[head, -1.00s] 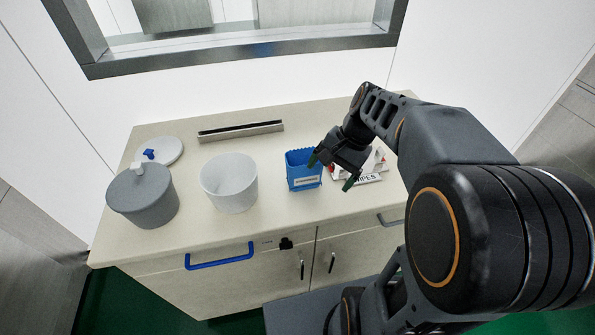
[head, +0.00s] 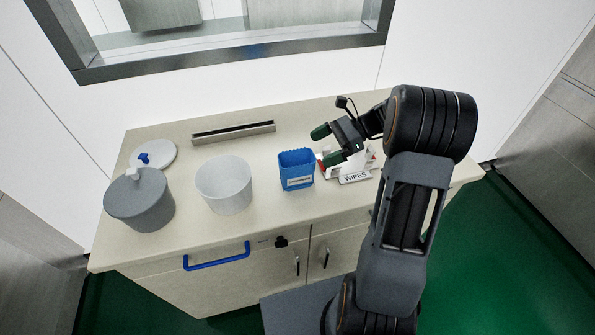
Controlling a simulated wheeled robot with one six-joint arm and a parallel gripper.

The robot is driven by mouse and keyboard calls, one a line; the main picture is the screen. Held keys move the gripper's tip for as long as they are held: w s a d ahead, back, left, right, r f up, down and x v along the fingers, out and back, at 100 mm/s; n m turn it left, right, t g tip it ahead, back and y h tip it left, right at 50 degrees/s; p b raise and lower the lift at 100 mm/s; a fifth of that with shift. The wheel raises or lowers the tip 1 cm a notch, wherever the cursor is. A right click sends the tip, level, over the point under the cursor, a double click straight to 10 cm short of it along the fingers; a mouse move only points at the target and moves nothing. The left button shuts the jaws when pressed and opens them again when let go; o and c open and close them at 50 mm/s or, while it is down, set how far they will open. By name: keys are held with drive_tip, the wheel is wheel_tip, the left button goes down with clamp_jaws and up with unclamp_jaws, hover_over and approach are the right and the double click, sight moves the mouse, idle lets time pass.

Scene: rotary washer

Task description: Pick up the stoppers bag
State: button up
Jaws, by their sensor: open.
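A blue open-topped bag (head: 297,171) with a small white label stands upright on the counter, right of the white bucket. It seems to be the stoppers bag, but its label is too small to read. My gripper (head: 327,146) is open and empty, with green fingertips spread apart. It hangs in the air at the bag's upper right, pointing left toward it. I see no contact with the bag.
A wipes pack (head: 356,177) lies right of the bag, partly under my gripper. A white bucket (head: 224,186), a grey lidded pot (head: 140,203), a white lid with a blue knob (head: 154,156) and a slotted metal bar (head: 234,132) share the counter (head: 205,235).

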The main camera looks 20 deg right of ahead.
sight(302, 158)
drive_tip(key=shift+p+x, duration=0.7)
drive_tip(key=shift+x, duration=2.7)
drive_tip(key=shift+f, duration=0.2)
drive_tip(key=shift+d, duration=0.1)
drive_tip(key=c, duration=1.2)
